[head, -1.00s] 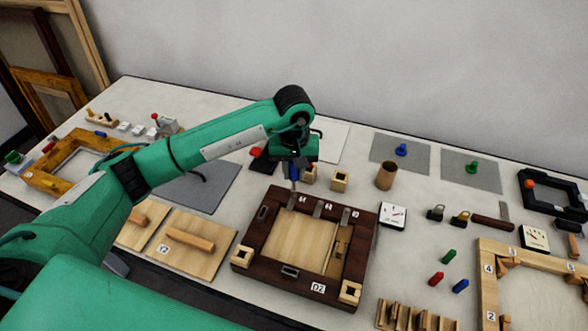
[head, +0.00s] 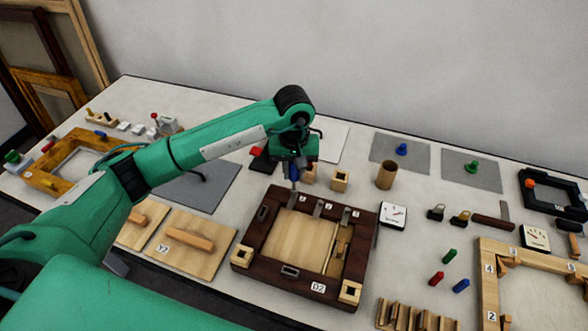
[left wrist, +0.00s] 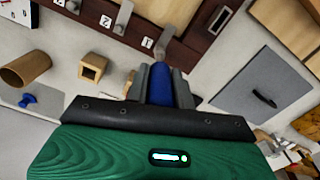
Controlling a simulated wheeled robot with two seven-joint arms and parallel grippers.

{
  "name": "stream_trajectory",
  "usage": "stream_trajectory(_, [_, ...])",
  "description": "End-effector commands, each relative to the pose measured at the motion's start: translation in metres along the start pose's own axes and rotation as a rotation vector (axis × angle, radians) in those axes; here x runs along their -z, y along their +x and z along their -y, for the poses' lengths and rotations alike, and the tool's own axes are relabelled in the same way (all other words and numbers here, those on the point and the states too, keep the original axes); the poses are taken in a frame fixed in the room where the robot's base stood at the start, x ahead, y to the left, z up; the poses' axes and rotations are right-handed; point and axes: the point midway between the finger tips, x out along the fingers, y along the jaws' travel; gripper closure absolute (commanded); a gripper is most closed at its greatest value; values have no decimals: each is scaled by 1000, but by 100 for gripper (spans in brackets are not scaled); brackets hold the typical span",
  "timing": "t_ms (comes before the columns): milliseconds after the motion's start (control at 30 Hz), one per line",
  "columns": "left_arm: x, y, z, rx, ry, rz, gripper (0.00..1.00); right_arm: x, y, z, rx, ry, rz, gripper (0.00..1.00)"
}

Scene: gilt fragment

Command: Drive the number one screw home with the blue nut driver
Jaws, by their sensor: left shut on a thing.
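My left gripper (head: 293,167) is shut on the blue nut driver (head: 294,174). The driver points down at the far left part of the dark wooden frame marked D2 (head: 255,250). In the left wrist view the blue handle (left wrist: 161,84) sits between the grey fingers. Its tip is near the metal strip (left wrist: 166,38) beside the label 1 (left wrist: 147,43). The number one screw is hidden by the driver, so I cannot tell whether the tip is seated on it. Two more metal strips stand by labels 2 and 3 on the frame's far rail. My right gripper is out of view.
A wooden block with a hole (head: 340,180) and a brown cup (head: 386,175) stand behind the frame. A white dial gauge (head: 392,215) lies to its right. Grey mats (head: 400,151) with pegs are at the back. Wooden boards (head: 192,243) lie to the left.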

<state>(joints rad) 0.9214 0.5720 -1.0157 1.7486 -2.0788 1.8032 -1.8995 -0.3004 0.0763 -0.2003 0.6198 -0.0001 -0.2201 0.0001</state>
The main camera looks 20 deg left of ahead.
Motion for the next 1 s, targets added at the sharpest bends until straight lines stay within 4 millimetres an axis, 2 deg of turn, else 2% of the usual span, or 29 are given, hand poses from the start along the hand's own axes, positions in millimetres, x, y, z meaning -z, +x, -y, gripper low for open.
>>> stream_trajectory(1000, [0, 4, 0, 1, 0, 2, 100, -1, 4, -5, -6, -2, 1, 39])
